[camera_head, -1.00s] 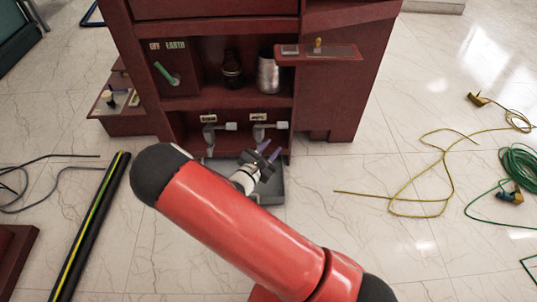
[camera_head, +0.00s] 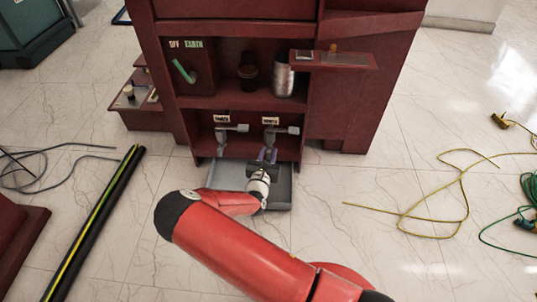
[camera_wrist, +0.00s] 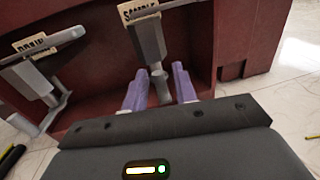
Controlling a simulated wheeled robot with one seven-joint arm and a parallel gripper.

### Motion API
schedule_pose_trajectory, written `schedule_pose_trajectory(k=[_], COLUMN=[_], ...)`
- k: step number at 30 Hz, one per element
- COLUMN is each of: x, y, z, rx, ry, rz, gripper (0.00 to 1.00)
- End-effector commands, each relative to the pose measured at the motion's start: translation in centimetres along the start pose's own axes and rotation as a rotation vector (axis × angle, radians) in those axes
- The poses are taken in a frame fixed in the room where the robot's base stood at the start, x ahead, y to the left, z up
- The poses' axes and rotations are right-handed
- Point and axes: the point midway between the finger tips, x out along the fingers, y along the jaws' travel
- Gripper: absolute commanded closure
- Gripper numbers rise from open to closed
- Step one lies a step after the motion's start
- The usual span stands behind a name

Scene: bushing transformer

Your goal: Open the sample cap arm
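The sample valve is the right one of two grey valves in the red cabinet's lowest bay. In the wrist view its SAMPLE label (camera_wrist: 138,10) is at the top, with a grey handle beside it, and its grey body (camera_wrist: 150,42) runs down to a narrow lower end, perhaps the cap arm. My gripper (camera_wrist: 159,80) is open. Its two purple fingers stand on either side of that narrow lower end, with a gap visible on both sides. In the head view my gripper (camera_head: 267,156) is just below the sample valve (camera_head: 271,137). Contact is not visible.
The drain valve (camera_wrist: 35,80) with its DRAIN label (camera_wrist: 37,44) is close on the left. A red shelf (camera_head: 335,61) juts out above right. Yellow cable (camera_head: 430,203) lies on the floor at right.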

Motion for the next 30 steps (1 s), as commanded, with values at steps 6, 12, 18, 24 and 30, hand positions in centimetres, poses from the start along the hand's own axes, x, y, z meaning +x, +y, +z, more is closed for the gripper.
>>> schedule_pose_trajectory(k=[6,12,18,24,30], x=[0.3,0.3,0.3,0.2,-0.6], y=[0.0,0.0,0.0,0.0,1.6], z=[0.0,0.0,0.0,0.0,-0.1], rx=[0.0,0.0,0.0,0.0,0.004], ry=[0.0,0.0,0.0,0.0,0.001], rz=[0.0,0.0,-0.001,-0.001,-0.003], gripper=[0.72,0.88,1.0,1.0,1.0])
